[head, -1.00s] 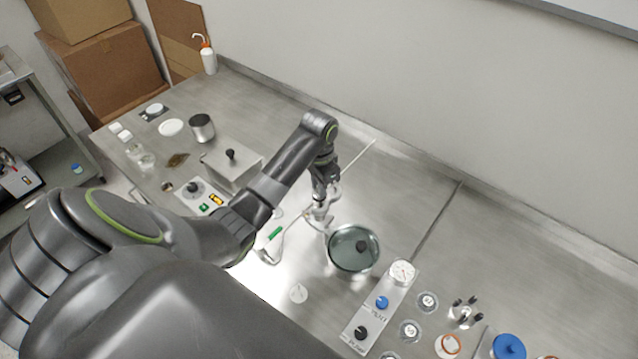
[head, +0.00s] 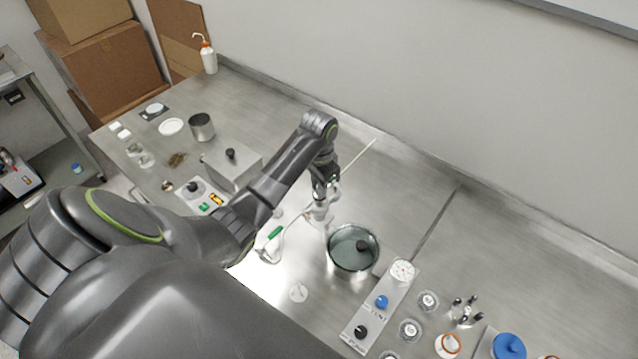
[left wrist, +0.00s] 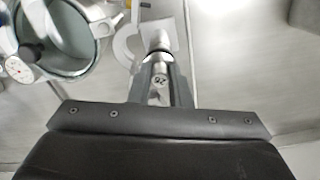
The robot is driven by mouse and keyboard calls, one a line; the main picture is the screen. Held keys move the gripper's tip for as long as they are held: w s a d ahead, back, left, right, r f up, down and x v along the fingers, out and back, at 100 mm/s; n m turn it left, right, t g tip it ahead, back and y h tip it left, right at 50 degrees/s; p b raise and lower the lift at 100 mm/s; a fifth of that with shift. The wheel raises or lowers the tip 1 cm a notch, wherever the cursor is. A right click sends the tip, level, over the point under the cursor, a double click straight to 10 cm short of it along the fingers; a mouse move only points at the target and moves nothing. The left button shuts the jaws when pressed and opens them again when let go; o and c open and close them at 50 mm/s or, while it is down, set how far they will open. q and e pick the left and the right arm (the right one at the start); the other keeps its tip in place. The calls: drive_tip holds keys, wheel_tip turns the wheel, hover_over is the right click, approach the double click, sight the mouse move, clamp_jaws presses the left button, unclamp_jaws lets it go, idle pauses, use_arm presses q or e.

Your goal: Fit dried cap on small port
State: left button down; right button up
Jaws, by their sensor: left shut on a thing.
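My left gripper (head: 319,210) is left of the glass-lidded round vessel (head: 354,247), above the steel bench. In the left wrist view, the left gripper (left wrist: 160,68) is shut on a small pale cylindrical piece (left wrist: 160,82) with dark marks, which looks like the cap. A grey metal cylinder (left wrist: 158,40) is just beyond the fingertips, in front of a pale plate. I cannot tell whether the held piece touches it. The vessel also shows in the left wrist view (left wrist: 82,62). The small port is not clearly visible. My right gripper is not in view.
A panel with a gauge and blue and black knobs (head: 372,318) stands right of the vessel. A grey box (head: 240,172) and a control unit (head: 193,203) are left of my forearm. Several small round parts lie at lower right. The back right bench is clear.

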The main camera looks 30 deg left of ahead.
use_arm(q)
drive_tip(key=shift+f, duration=0.45)
idle(0.3)
drive_tip(key=c, duration=1.3)
unclamp_jaws()
